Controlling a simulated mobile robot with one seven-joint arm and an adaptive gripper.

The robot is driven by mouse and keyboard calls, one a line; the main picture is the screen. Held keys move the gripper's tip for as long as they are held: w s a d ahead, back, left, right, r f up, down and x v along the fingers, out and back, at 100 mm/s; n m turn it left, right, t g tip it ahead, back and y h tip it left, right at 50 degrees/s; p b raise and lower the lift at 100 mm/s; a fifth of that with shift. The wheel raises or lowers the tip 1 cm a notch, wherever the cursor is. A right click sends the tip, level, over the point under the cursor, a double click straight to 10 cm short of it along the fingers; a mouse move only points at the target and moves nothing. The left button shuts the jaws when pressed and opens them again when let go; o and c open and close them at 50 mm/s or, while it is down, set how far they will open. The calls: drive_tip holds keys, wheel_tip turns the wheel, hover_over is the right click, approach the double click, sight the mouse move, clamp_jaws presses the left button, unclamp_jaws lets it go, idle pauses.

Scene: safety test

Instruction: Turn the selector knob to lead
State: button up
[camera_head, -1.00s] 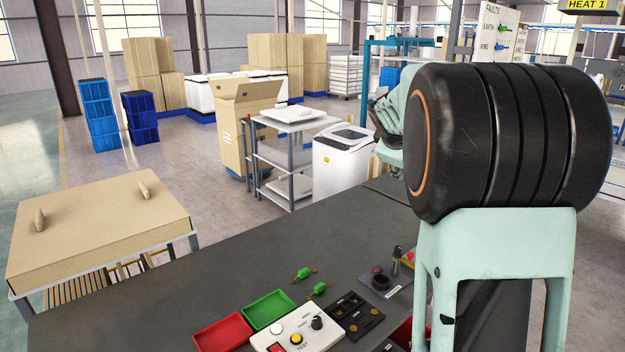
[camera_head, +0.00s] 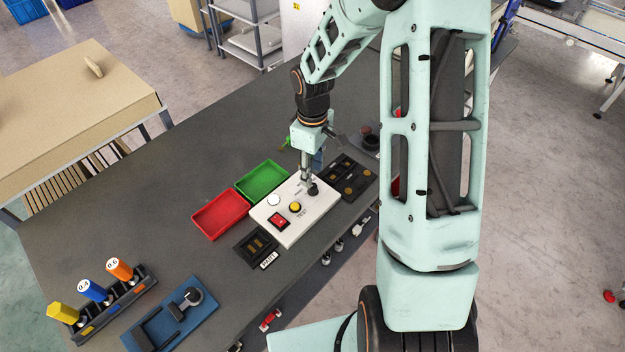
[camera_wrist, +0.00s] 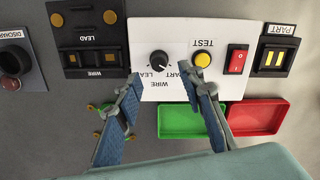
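The black selector knob (camera_wrist: 160,62) sits on a white control panel (camera_wrist: 218,25) in the wrist view. Labels reading LEAD, PART and WIRE stand beside it, upside down. In the head view the knob (camera_head: 313,190) is at the panel's far right part, partly behind my gripper (camera_head: 306,182). In the wrist view my gripper (camera_wrist: 163,82) is open, its two fingers apart with the knob between and just beyond the tips. I see no contact with the knob.
The panel also has a yellow TEST button (camera_wrist: 203,60) and a red rocker switch (camera_wrist: 238,59). Green (camera_head: 262,180) and red (camera_head: 220,214) trays lie beside it. Dark fixtures (camera_head: 347,177) stand close on the other side.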

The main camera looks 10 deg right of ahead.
sight(313, 188)
drive_tip(key=shift+w+f, duration=0.1)
drive_tip(key=shift+f, duration=2.65)
drive_tip(key=shift+c, duration=0.4)
clamp_jaws()
